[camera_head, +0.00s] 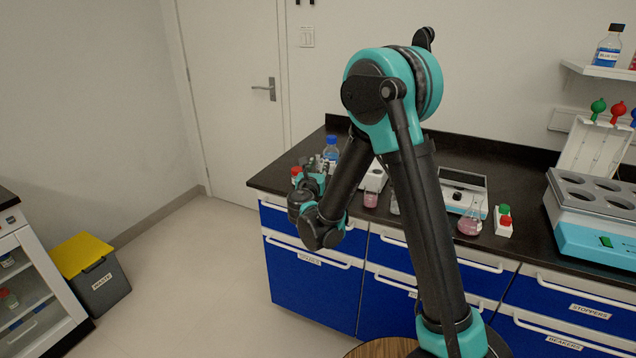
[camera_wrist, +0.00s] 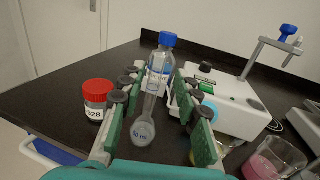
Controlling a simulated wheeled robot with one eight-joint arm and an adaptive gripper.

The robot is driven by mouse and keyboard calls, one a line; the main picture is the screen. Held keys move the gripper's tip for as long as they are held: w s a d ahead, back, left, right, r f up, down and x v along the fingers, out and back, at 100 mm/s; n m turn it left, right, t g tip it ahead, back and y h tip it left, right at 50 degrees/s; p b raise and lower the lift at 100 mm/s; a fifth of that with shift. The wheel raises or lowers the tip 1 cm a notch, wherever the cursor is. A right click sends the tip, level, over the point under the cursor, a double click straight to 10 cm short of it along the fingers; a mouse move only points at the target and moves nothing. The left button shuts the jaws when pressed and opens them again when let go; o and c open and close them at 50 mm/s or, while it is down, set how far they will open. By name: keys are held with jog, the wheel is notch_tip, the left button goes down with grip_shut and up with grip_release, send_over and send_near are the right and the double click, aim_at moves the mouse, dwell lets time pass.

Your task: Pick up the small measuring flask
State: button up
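The small measuring flask (camera_wrist: 144,130) is clear glass with a round bulb marked in ml and a long thin neck. It stands upright on the dark bench in the wrist view. My gripper (camera_wrist: 157,80) is open, its two green-padded fingers on the left and right of the flask in the picture, with gaps on both sides. The flask's upper neck overlaps a clear bottle with a blue cap (camera_wrist: 167,40) behind it. In the head view my gripper (camera_head: 312,178) is over the bench's left end, and the flask cannot be made out there.
A red-capped jar (camera_wrist: 97,98) stands close left of my gripper. A white stirrer-like device (camera_wrist: 232,103) is close on the right. A beaker of pink liquid (camera_wrist: 272,160) stands at lower right. More glassware, including a pink flask (camera_head: 470,221), is further right along the bench.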

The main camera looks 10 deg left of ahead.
jog(key=w, duration=0.6)
jog(key=shift+r, duration=0.1)
grip_shut()
dwell(0.3)
